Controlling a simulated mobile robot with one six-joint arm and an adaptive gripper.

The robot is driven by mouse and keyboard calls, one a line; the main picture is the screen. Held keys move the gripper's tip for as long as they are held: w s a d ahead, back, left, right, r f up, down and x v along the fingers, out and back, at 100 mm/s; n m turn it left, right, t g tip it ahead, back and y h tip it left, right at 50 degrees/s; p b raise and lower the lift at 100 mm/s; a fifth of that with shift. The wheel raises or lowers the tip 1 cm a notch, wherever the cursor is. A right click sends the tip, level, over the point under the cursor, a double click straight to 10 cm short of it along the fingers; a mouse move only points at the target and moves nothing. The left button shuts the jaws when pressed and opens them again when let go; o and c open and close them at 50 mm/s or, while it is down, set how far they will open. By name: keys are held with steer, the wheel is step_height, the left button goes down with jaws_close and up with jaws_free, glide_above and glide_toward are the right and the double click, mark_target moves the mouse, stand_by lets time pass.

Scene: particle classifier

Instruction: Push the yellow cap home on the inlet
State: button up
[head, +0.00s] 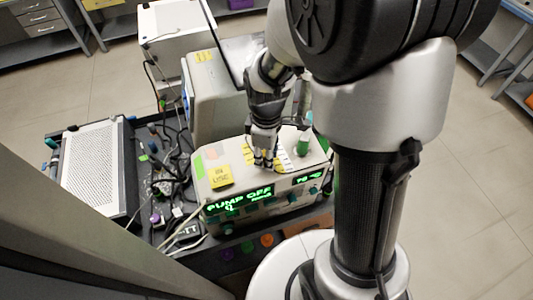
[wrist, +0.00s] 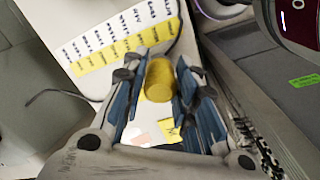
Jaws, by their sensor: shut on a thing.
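The yellow cap (wrist: 158,80) sits between the blue-padded fingers of my gripper (wrist: 160,88) in the wrist view. My gripper is shut on it. In the head view my gripper (head: 265,160) points down at the top of the pale instrument (head: 212,162), whose green display reads "PUMP OFF". The cap cannot be made out there. The inlet is not visible in either view; I cannot tell how the cap sits on it.
A yellow "IN USE" note (head: 220,176) lies on the instrument's top at left. A green-topped knob (head: 304,144) stands at right. A larger grey unit (head: 215,90) is close behind. Cables and a perforated box (head: 97,170) fill the left. A label strip (wrist: 125,35) lies beyond my fingers.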

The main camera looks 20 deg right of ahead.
steer(key=shift+f, duration=0.45)
steer(key=o, duration=1)
steer(key=shift+o, duration=0.2)
steer(key=shift+r, duration=0.15)
step_height(320, 180, up, 12)
steer(key=shift+s+m+b, duration=0.4)
steer(key=shift+s+b, duration=0.15)
steer(key=shift+b, duration=0.45)
steer(key=s+f+m+t+b, duration=0.2)
steer(key=s+m+b, duration=0.3)
steer(key=s, duration=0.2)
steer(key=s+f+m+t+b, duration=0.2)
steer(key=s+f+m+b, duration=0.1)
steer(key=s+m+b, duration=0.2)
steer(key=shift+s+f+t+b, duration=0.3)
steer(key=shift+s+b, duration=0.35)
steer(key=shift+s, duration=0.3)
